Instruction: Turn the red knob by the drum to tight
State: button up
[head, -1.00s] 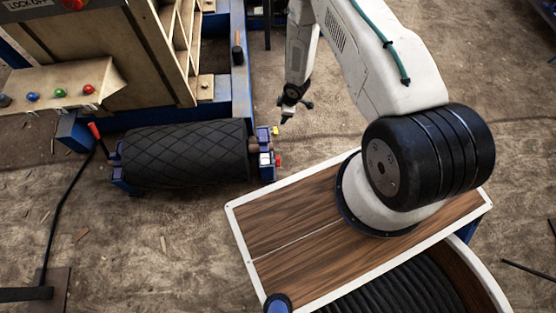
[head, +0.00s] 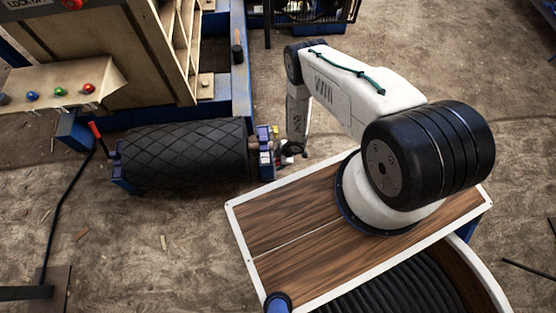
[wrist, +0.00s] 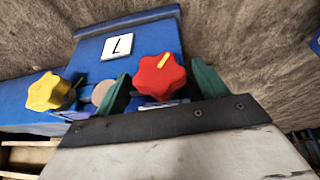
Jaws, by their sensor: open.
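The red knob (wrist: 160,76) is lobed, with a yellow mark on its face pointing up and slightly right in the wrist view. It sits on a blue block (wrist: 150,36) at the end of the black drum (head: 185,152). My gripper (wrist: 161,84) is open, with one green finger on each side of the red knob; I cannot tell whether they touch it. In the head view my gripper (head: 281,156) is at the drum's right end and hides the red knob.
A yellow knob (wrist: 48,92) is left of the red one, outside my fingers. A white plate (wrist: 117,46) with a black mark is on the block. A panel with coloured buttons (head: 60,90) stands at the left.

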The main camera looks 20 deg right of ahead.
jog(key=shift+a+f, duration=0.15)
jog(key=shift+f, duration=0.25)
jog(key=c, duration=1)
jog(key=o, duration=1)
jog(key=shift+r, duration=0.1)
